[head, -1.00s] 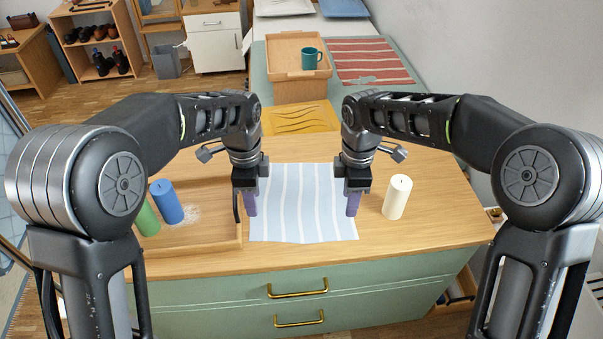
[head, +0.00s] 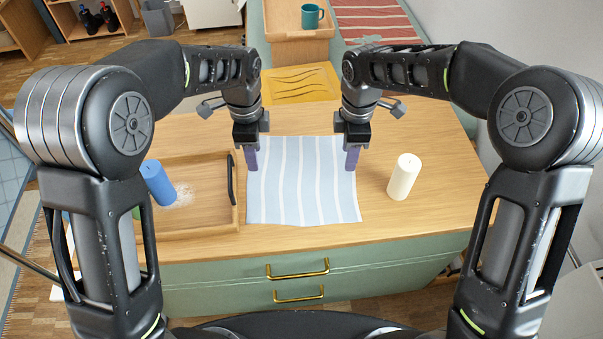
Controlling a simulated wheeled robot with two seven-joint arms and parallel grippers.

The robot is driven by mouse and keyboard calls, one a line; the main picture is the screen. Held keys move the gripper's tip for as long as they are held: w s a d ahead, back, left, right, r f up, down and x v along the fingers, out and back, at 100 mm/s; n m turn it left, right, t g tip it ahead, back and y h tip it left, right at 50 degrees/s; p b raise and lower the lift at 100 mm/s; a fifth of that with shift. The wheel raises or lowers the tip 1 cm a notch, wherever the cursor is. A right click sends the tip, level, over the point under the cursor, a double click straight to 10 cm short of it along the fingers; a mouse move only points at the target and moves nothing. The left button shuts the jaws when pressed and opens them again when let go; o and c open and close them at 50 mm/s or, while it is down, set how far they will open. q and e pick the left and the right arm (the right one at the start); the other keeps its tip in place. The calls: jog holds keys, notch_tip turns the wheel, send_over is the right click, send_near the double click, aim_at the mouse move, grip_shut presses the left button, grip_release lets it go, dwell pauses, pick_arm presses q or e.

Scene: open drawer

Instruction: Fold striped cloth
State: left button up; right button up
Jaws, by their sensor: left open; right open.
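The striped cloth (head: 302,190), light blue with white stripes, lies flat and spread out on the wooden top of the drawer unit. My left gripper (head: 251,160) is open, pointing down over the cloth's far left part, at its left edge. My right gripper (head: 352,160) is open, pointing down over the cloth's far right part, at its right edge. Both have purple fingers and hold nothing that I can see. I cannot tell whether the fingertips touch the cloth.
A wooden tray (head: 205,232) with a blue candle (head: 158,183) stands left of the cloth. A white candle (head: 403,177) stands to its right. Behind are a yellow mat (head: 300,84), a wooden tray with a teal mug (head: 311,16), and a red striped cloth (head: 375,22).

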aim_at(257, 176)
pick_arm(q)
jog(key=shift+f, duration=3.05)
pick_arm(e)
jog(key=shift+f, duration=3.05)
pick_arm(q)
jog(key=shift+f, duration=0.2)
pick_arm(e)
jog(key=shift+f, duration=0.2)
pick_arm(q)
jog(key=shift+r, duration=0.1)
pick_arm(e)
jog(key=shift+r, duration=0.1)
pick_arm(q)
grip_shut()
pick_arm(e)
grip_shut()
jog(key=shift+r, duration=0.1)
